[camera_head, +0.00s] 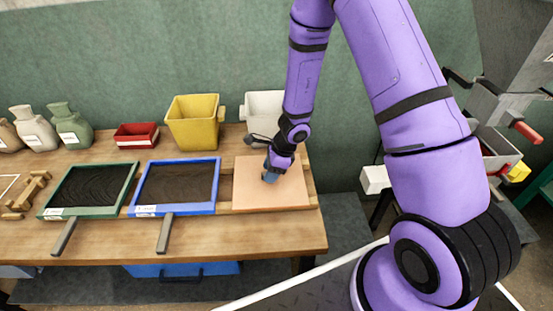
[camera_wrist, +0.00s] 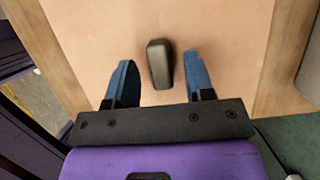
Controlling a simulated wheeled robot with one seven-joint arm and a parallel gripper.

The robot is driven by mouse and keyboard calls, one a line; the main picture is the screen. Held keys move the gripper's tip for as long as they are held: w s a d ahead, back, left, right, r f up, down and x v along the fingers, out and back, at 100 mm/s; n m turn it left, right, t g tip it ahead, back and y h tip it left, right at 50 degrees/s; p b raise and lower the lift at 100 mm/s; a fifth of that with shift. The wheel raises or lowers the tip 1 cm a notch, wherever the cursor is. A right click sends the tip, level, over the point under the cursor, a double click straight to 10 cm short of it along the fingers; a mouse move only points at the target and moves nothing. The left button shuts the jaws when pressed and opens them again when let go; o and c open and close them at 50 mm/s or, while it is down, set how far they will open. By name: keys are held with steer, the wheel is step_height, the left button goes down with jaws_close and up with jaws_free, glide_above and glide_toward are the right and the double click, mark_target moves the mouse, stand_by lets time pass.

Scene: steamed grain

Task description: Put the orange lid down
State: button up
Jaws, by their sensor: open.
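The orange lid (camera_head: 285,198) is a flat, pale orange square panel lying at the right end of the wooden table. In the wrist view the lid (camera_wrist: 100,30) fills most of the picture, with a dark grey upright handle (camera_wrist: 159,64) near its middle. My gripper (camera_head: 270,175) is over the lid. In the wrist view its two blue fingers (camera_wrist: 160,85) stand apart, one on each side of the handle, with gaps to it. The gripper is open and holds nothing. In the head view the handle is hidden by the gripper.
A blue-framed tray (camera_head: 217,185) and a green-framed tray (camera_head: 131,185) lie left of the lid. Behind stand a yellow bin (camera_head: 193,125), a white bin (camera_head: 262,105), a small red box (camera_head: 136,134) and several sacks (camera_head: 70,125).

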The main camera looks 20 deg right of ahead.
steer(key=v, duration=1.2)
